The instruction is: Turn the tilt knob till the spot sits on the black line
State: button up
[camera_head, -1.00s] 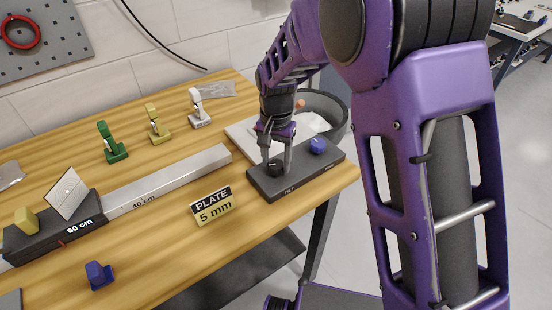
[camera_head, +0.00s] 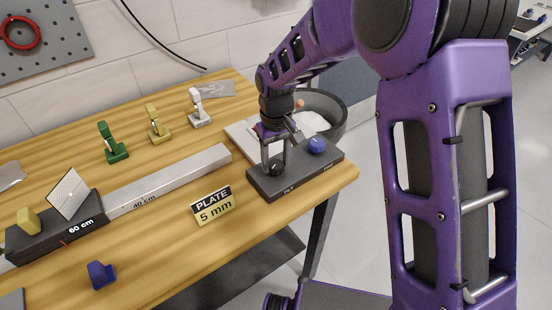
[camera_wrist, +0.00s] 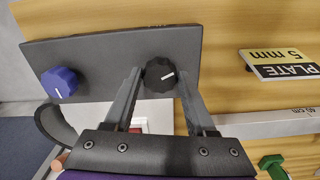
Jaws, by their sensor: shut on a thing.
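The black tilt knob (camera_head: 276,169) sits on the left part of a dark control box (camera_head: 318,178) marked TILT at the right end of the bench. My gripper (camera_head: 276,160) comes down over it and is shut on it. In the wrist view the knob (camera_wrist: 160,74), with a white pointer mark, lies between the two fingers (camera_wrist: 158,88). A white plate with a fine grid (camera_head: 68,193) stands tilted on the dark block marked 60 cm at the left. I cannot make out a light spot or a black line on it.
A blue knob (camera_head: 317,145) is on the same box, right of the tilt knob. A PLATE 5 mm sign (camera_head: 212,206), a long grey rail (camera_head: 170,180), and green (camera_head: 112,143), yellow (camera_head: 157,124), white (camera_head: 199,108) and blue (camera_head: 101,275) pieces stand on the bench. A grey bin (camera_head: 325,108) is behind.

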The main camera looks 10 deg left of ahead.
aim_at(276, 164)
jog(key=shift+n, duration=0.6)
jog(key=o, duration=1.4)
jog(key=shift+c, duration=0.2)
jog(key=shift+r, duration=0.1)
notch_tip(276, 164, up, 17)
jog(key=p, duration=0.1)
jog(key=shift+r, duration=0.15)
jog(key=shift+w, duration=0.1)
